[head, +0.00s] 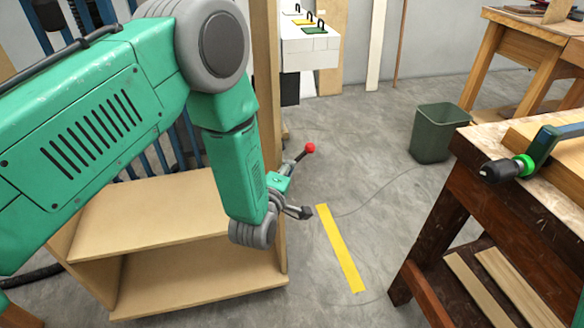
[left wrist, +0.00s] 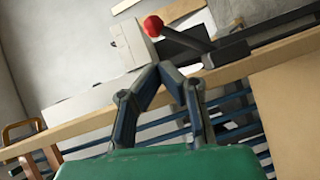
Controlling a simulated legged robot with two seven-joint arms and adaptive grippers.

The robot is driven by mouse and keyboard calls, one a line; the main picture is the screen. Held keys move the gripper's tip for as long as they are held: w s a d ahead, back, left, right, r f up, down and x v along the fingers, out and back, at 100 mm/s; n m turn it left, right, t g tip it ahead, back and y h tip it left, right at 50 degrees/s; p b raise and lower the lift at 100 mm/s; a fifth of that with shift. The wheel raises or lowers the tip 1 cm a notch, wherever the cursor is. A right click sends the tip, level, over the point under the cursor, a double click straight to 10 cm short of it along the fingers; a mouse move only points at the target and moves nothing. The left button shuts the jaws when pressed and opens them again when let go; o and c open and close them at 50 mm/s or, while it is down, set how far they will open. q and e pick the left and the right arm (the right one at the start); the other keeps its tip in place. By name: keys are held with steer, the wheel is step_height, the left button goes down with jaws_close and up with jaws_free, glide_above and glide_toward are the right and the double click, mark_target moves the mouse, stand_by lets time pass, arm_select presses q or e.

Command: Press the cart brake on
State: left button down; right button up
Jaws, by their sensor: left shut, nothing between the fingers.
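The brake lever, a dark bar with a red ball knob (head: 310,147), sticks out beside the upright edge of a plywood shelf unit, which looks like the cart (head: 150,215). My left gripper (head: 303,212) is shut and empty, below the knob in the head view. In the left wrist view, the shut fingertips (left wrist: 160,68) are close to the red knob (left wrist: 153,26) and the lever's bar (left wrist: 187,40), with the knob just beyond them. I cannot tell whether they touch. The lever's mount is partly hidden by my left arm. My right gripper is not in view.
A wooden workbench (head: 480,147) with a clamp (head: 535,157) stands at the right. A green bin (head: 437,132) is behind it. A yellow strip (head: 340,248) lies on the clear floor between shelf unit and bench. A white block with coloured pads (head: 310,45) is at the back.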

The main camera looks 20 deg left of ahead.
mark_target(298, 160)
arm_select(q)
steer(key=w+b, duration=0.1)
steer(key=w, duration=0.6)
steer(key=shift+w+d+f+b, duration=0.15)
steer(key=shift+d+f+b, duration=0.05)
steer(key=shift+f+b, duration=0.2)
steer(key=shift+a, duration=0.1)
steer(key=shift+a, duration=0.1)
